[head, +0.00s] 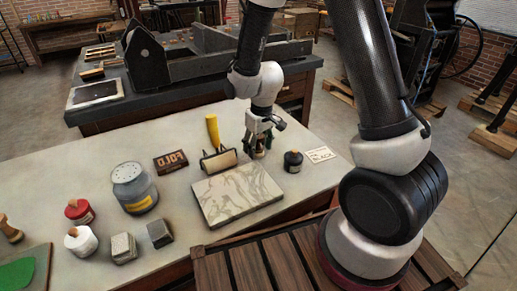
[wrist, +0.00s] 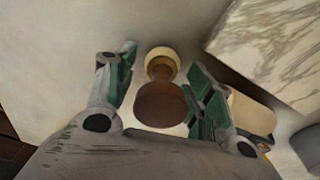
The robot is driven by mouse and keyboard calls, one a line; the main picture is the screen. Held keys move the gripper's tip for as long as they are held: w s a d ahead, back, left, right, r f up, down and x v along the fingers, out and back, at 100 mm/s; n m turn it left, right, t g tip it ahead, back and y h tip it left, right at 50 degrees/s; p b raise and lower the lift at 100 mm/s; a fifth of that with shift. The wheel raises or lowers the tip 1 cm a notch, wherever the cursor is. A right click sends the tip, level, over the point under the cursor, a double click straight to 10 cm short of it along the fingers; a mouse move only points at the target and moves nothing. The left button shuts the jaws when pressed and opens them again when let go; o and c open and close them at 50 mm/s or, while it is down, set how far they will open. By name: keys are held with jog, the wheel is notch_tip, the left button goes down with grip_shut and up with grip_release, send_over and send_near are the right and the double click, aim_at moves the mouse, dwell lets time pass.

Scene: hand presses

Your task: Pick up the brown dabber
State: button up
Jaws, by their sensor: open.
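The brown dabber (wrist: 160,103) shows in the wrist view between the two fingers, with its rounded brown end nearest the camera and a pale cream part (wrist: 162,57) beyond a narrower neck. My gripper (wrist: 161,85) is open around it, one green-padded finger on each side, with a visible gap on the left and a narrower one on the right.
The marbled slab (head: 237,195) lies close in front, and a roller (head: 218,160) with a yellow handle is just left.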

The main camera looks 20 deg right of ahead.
jog(key=c, duration=1)
